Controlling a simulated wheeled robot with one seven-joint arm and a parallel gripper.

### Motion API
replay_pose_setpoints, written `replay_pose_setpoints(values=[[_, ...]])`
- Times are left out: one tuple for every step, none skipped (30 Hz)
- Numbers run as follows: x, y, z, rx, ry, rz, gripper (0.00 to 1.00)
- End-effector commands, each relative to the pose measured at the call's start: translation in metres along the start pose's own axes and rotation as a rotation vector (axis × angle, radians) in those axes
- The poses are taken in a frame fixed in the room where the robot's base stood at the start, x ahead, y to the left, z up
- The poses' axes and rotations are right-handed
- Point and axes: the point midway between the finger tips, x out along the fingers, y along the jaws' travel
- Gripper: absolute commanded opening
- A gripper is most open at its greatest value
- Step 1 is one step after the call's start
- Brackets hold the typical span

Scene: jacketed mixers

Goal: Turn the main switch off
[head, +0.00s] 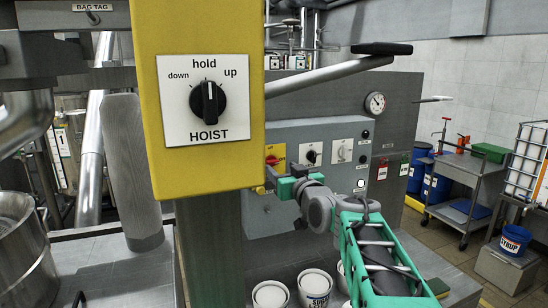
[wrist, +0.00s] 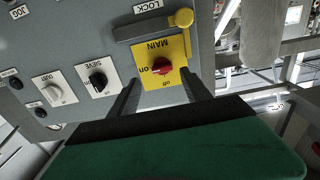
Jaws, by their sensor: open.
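The main switch is a red knob (wrist: 162,66) on a yellow plate (wrist: 178,78) marked MAIN, with "on" and "off" labels. The plate also shows partly in the head view (head: 275,152), behind the hoist post. In the wrist view the knob's handle lies toward the "on" label, though its exact angle is hard to tell. A grey lock bar (wrist: 145,32) with a yellow end knob (wrist: 183,18) lies along the plate's edge under the LOCK label. My gripper (wrist: 160,94) is open and empty, its fingers spread on either side of the plate's near edge. It also shows in the head view (head: 264,186).
The sieve switch (wrist: 97,80) and dust switch (wrist: 56,92) sit beside the main switch. The yellow hoist box (head: 205,95) stands in front of the panel's left edge in the head view. White tubs (head: 270,295) stand below the panel.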

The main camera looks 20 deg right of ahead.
Motion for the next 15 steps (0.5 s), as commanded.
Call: replay_pose_setpoints(values=[[0.012,-0.002,-0.004,0.002,-0.003,-0.005,0.56],[0.018,-0.003,-0.004,0.002,-0.003,-0.006,0.56],[0.026,-0.004,-0.003,0.002,-0.004,-0.006,0.56],[0.031,-0.004,-0.003,0.001,-0.004,-0.006,0.56],[0.036,-0.004,-0.003,0.001,-0.004,-0.006,0.56],[0.041,-0.004,-0.003,0.001,-0.004,-0.006,0.56],[0.045,-0.003,-0.003,0.001,-0.002,-0.005,0.56],[0.047,-0.003,-0.002,0.001,-0.003,-0.004,0.56],[0.05,-0.003,-0.001,0.001,-0.003,-0.003,0.56],[0.051,-0.002,-0.001,0.0,-0.002,-0.003,0.56],[0.052,-0.002,-0.001,0.0,-0.002,-0.002,0.56],[0.052,-0.002,0.0,0.0,-0.002,-0.001,0.56],[0.052,-0.002,0.0,0.0,-0.002,-0.001,0.56],[0.052,-0.001,0.0,0.0,-0.002,-0.001,0.56],[0.052,-0.001,0.0,0.0,-0.002,-0.001,0.56]])
